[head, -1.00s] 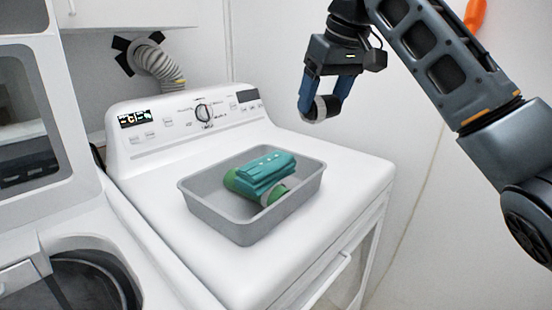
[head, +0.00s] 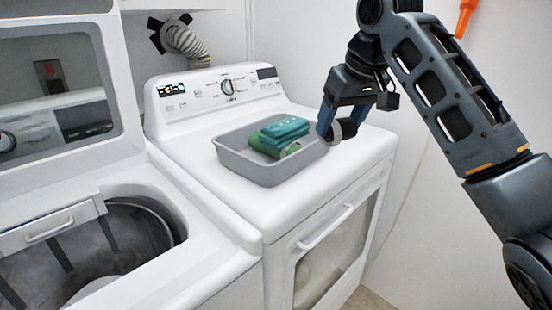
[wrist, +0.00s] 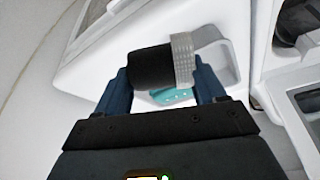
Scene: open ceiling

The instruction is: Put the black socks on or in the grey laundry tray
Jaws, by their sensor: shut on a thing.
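The grey laundry tray (head: 262,175) sits on top of the white dryer in the head view. Its rim also shows in the wrist view (wrist: 222,50). A folded teal cloth (head: 286,131) and a green rolled item (head: 262,145) lie in it. My gripper (head: 336,128) is shut on the black socks (head: 349,127), a dark roll with a grey band. The socks (wrist: 151,68) lie between both fingers in the wrist view. In the head view they appear at the tray's right end; whether they are over the rim or beside it is unclear.
The white dryer (head: 240,212) has free top surface in front of and right of the tray, and a raised control panel (head: 215,92) behind. At left, a washer (head: 120,225) stands open with its lid up. A wall is close on the right.

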